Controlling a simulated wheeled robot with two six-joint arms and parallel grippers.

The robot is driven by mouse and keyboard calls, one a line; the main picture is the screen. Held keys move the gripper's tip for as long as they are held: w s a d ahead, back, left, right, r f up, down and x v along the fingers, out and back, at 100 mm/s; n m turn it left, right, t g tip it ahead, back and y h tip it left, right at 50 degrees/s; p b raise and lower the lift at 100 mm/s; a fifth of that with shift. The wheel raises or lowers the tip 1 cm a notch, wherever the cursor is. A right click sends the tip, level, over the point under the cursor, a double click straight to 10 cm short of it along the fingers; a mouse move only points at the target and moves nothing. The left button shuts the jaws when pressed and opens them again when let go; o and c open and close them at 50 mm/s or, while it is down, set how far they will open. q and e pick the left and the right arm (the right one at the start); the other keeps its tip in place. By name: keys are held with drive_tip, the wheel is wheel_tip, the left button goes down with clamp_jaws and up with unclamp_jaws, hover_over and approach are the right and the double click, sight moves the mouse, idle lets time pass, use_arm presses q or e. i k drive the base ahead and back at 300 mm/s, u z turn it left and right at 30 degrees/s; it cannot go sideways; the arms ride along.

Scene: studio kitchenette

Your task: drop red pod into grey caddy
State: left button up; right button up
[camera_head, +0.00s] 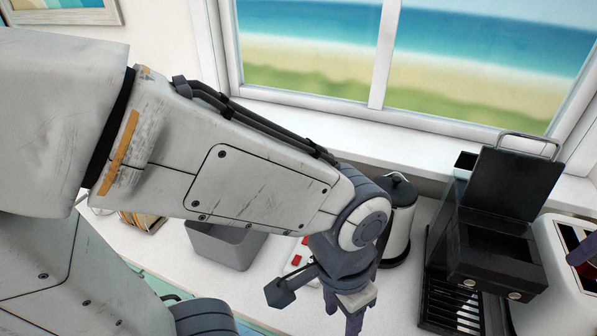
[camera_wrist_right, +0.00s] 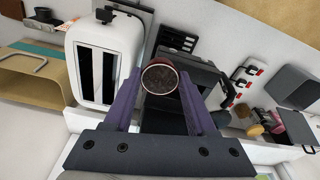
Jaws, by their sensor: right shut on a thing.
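The round pod (camera_wrist_right: 160,77), dark-topped with a red rim, sits between the purple fingers of my right gripper (camera_wrist_right: 160,84) in the right wrist view. That gripper is shut on it and holds it up above the counter. In the head view only a purple part of the right gripper shows at the right edge. The grey caddy (camera_head: 222,246) stands on the counter, partly behind my left arm; it also shows at the right of the wrist view (camera_wrist_right: 298,86). My left gripper (camera_head: 354,318) hangs right of the caddy, its fingertips cut off by the frame.
A black coffee machine (camera_head: 500,205) with raised lid stands at right, beside a white toaster (camera_head: 562,262). A kettle (camera_head: 397,225) stands behind my left wrist. A white holder with red pieces (camera_head: 297,260) is right of the caddy. My left arm crosses above the counter.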

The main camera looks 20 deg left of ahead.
sight(238, 241)
drive_tip(key=u, duration=1.1)
